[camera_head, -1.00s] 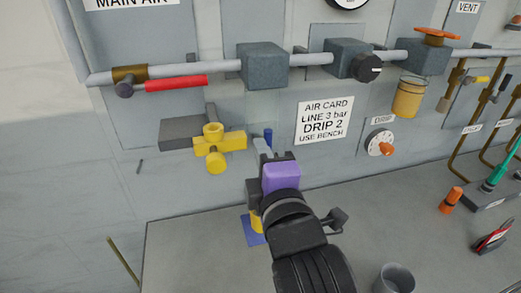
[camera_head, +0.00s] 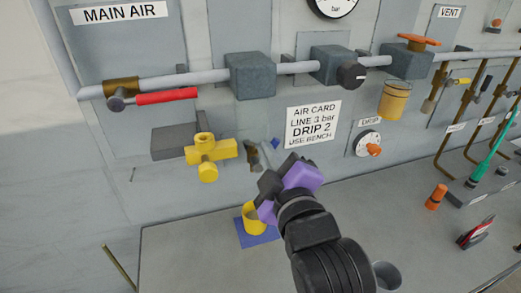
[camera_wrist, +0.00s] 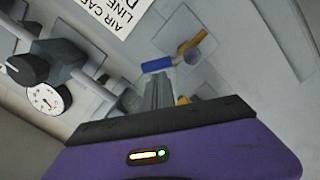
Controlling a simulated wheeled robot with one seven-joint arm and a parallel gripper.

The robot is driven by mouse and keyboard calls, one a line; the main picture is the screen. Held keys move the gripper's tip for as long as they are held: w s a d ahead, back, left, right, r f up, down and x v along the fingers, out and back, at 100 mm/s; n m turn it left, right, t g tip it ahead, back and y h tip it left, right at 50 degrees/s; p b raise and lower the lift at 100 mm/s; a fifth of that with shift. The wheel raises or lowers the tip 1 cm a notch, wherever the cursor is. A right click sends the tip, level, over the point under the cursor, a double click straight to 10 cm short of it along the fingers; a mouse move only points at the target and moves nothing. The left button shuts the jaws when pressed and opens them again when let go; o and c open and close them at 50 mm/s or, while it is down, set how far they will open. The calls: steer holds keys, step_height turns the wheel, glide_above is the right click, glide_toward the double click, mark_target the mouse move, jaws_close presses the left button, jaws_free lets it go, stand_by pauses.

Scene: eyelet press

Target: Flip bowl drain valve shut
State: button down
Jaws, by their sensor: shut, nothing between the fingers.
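A yellow cross-shaped fitting (camera_head: 210,151) sticks out from the wall panel. Just right of it is a small brownish fitting (camera_head: 252,155). A small blue piece (camera_head: 275,142) shows past my gripper; in the wrist view a blue handle (camera_wrist: 157,65) lies just beyond the fingertips. I cannot tell whether this handle is the drain valve's lever or how far it is turned. My gripper (camera_head: 267,158) is shut and empty, its fingers close to the blue piece. Contact cannot be made out. My purple gripper body hides part of the area behind it.
A yellow cup (camera_head: 254,218) stands on a blue mat (camera_head: 262,239) below my gripper. A red-handled lever (camera_head: 168,97) and the pipe run above. The air card (camera_head: 313,124) and a dial (camera_head: 367,143) are to the right.

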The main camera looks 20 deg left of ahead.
steer(key=d+f+m, duration=0.1)
steer(key=m, duration=0.2)
steer(key=w+d+f+m, duration=0.1)
steer(key=m, duration=0.2)
steer(key=w+d+f+m, duration=0.1)
steer(key=m, duration=0.2)
steer(key=shift+w+d+f+m+g+p, duration=0.2)
steer(key=shift+d+f+m+g+p, duration=0.05)
steer(key=shift+m+g+p, duration=0.05)
steer(key=shift+f, duration=0.15)
stand_by(0.6)
